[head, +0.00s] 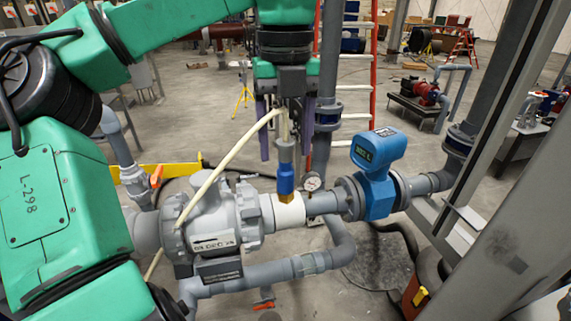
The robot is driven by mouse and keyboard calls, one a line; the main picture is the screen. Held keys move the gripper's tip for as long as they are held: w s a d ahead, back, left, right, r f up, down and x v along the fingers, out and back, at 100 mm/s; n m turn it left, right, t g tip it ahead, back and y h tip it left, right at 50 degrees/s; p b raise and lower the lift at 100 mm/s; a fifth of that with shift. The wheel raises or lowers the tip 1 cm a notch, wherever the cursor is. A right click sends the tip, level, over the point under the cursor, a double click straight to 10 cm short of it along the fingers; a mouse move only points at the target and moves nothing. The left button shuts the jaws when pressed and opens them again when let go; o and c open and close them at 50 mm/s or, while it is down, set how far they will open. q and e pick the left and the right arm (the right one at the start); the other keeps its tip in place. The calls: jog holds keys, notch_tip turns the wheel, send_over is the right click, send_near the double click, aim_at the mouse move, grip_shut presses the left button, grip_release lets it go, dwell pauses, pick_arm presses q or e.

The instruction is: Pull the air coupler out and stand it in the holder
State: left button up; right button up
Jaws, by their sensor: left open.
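The air coupler (286,178) has a grey upper part, a blue sleeve and a brass-coloured lower end. It stands upright in a white fitting (289,211) on the grey pipe. A cream hose (222,166) rises from the pump side and bends over to the coupler's top. My left gripper (286,153) points down from above, with its two purple fingers apart. They appear on either side of the hose and the coupler's grey top, with a gap to each side. I cannot make out the holder for certain. My right gripper is not in view.
A grey pump body (207,225) is left of the coupler. A pressure gauge (312,182) and a blue flow meter (376,172) are close on the right. A yellow bar (183,170) lies behind the pump. Steel posts (485,210) stand at the right.

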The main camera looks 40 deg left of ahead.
aim_at(285, 173)
pick_arm(q)
jog(key=f+b, duration=0.1)
jog(key=f, duration=0.2)
jog(key=f+b, duration=0.1)
jog(key=shift+s+d+f+b, duration=0.2)
jog(key=shift+s+f+b, duration=0.05)
jog(key=shift+b, duration=0.1)
jog(key=shift+s+d+f+b, duration=0.1)
jog(key=shift+f+b, duration=0.2)
jog(key=shift+f, duration=0.35)
jog(key=shift+w, duration=0.2)
jog(key=shift+s, duration=0.1)
grip_shut()
